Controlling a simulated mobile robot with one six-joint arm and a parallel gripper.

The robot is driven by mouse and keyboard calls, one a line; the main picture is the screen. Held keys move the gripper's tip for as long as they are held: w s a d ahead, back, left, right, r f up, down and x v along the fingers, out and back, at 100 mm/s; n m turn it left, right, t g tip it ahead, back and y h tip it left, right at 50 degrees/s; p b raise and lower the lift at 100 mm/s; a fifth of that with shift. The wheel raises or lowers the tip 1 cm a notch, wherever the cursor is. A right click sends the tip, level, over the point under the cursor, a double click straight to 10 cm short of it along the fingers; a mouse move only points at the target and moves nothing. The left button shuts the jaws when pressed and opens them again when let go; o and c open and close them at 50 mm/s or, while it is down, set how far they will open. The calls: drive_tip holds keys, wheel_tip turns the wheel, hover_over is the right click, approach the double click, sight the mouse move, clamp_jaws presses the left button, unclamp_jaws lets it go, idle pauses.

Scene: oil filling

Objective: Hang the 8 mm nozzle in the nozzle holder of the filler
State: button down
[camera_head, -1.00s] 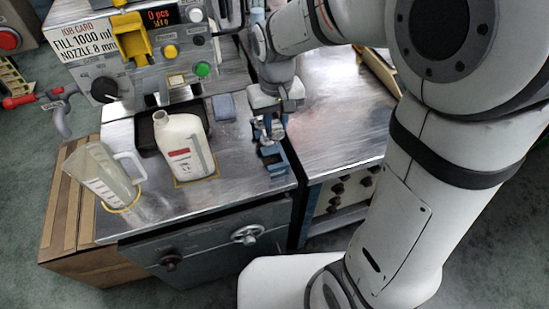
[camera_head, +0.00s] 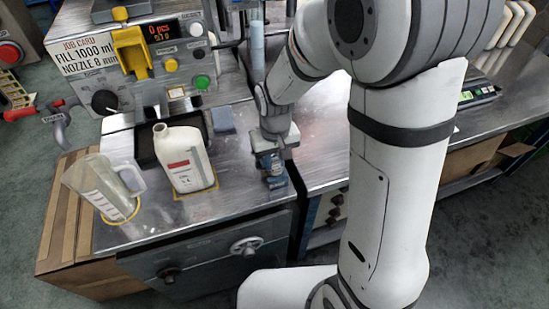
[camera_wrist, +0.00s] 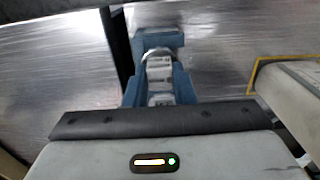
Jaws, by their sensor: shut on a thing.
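My gripper (camera_head: 270,161) points down over the right part of the steel table, at a small blue block (camera_head: 276,182). In the wrist view, its blue fingers (camera_wrist: 159,88) are closed around a pale metal piece (camera_wrist: 159,66), apparently the nozzle; I cannot read its size. The blue block (camera_wrist: 160,38) shows just beyond the fingertips; I cannot tell whether the piece touches it. The filler (camera_head: 150,60) stands at the back left, with a yellow part, a display and a job card reading "FILL 1000 ml NOZZLE 8 mm". I cannot make out its nozzle holder clearly.
A white bottle (camera_head: 185,160) stands left of my gripper inside a yellow outline. A clear jug (camera_head: 103,187) stands further left. A second bench (camera_head: 470,135) extends to the right.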

sight(278, 161)
drive_tip(key=shift+f, duration=0.2)
drive_tip(key=c, duration=1.2)
unclamp_jaws()
wheel_tip(278, 161, up, 8)
drive_tip(key=shift+w+d+f, duration=0.1)
drive_tip(key=shift+w+f, duration=0.05)
drive_tip(key=shift+d+r, duration=0.25)
drive_tip(key=shift+r, duration=0.05)
drive_tip(key=s+d+r+m+t, duration=0.2)
drive_tip(key=s+d+r, duration=0.4)
drive_tip(key=s+d, duration=0.5)
drive_tip(key=shift+s+d+r+m+t, duration=0.2)
drive_tip(key=shift+s+d+m+t, duration=0.15)
drive_tip(key=shift+s+m, duration=0.35)
